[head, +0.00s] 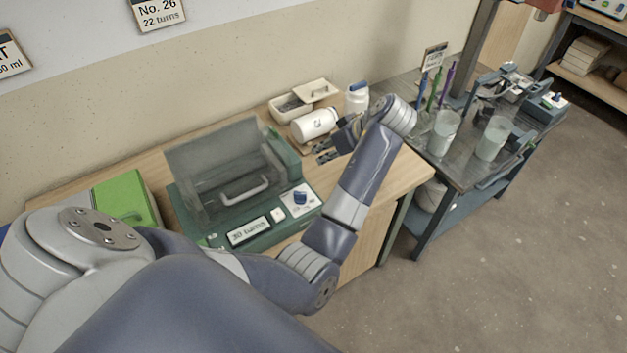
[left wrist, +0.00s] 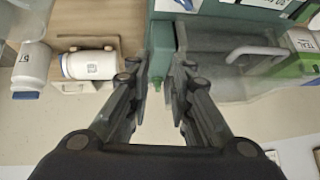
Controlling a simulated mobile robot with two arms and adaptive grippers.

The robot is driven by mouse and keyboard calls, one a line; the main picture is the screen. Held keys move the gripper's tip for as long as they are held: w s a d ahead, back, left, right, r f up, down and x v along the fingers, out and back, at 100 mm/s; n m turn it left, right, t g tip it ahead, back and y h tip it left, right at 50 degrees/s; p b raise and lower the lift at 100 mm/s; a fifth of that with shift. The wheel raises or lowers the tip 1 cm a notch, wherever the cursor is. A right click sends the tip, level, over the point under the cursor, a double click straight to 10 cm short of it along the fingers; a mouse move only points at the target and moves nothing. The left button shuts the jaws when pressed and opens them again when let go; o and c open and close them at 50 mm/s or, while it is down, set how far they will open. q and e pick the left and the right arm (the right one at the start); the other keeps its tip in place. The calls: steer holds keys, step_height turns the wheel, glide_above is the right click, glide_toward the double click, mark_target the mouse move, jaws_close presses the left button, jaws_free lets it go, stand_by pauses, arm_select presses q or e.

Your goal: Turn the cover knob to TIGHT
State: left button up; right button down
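The cover knob (head: 300,198) is a small dark blue knob on a white plate at the right front of a green machine (head: 283,228). The markings around it are too small to read. The machine has a clear grey cover (head: 215,165) with a light handle (head: 244,190); the cover and handle also show in the left wrist view (left wrist: 256,52). My left gripper (head: 324,151) is beyond the knob, near the machine's back right corner, apart from the knob. In the left wrist view, its fingers (left wrist: 163,62) are spread with nothing between them. My right gripper is not in view.
A white bottle (head: 314,124) lies on its side close to my left gripper. Another white bottle (head: 357,98) stands behind it, beside a small tray (head: 290,107). A bright green box (head: 126,199) is left of the machine. A metal bench (head: 465,165) with cups stands at right.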

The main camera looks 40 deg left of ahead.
arm_select(q)
steer(key=s+d+f+m+t+h, duration=0.2)
steer(key=s+f+m+h, duration=0.1)
steer(key=s+f+m, duration=0.5)
steer(key=shift+s+d+f, duration=0.3)
steer(key=shift+s+f, duration=1.4)
steer(key=shift+s, duration=1.35)
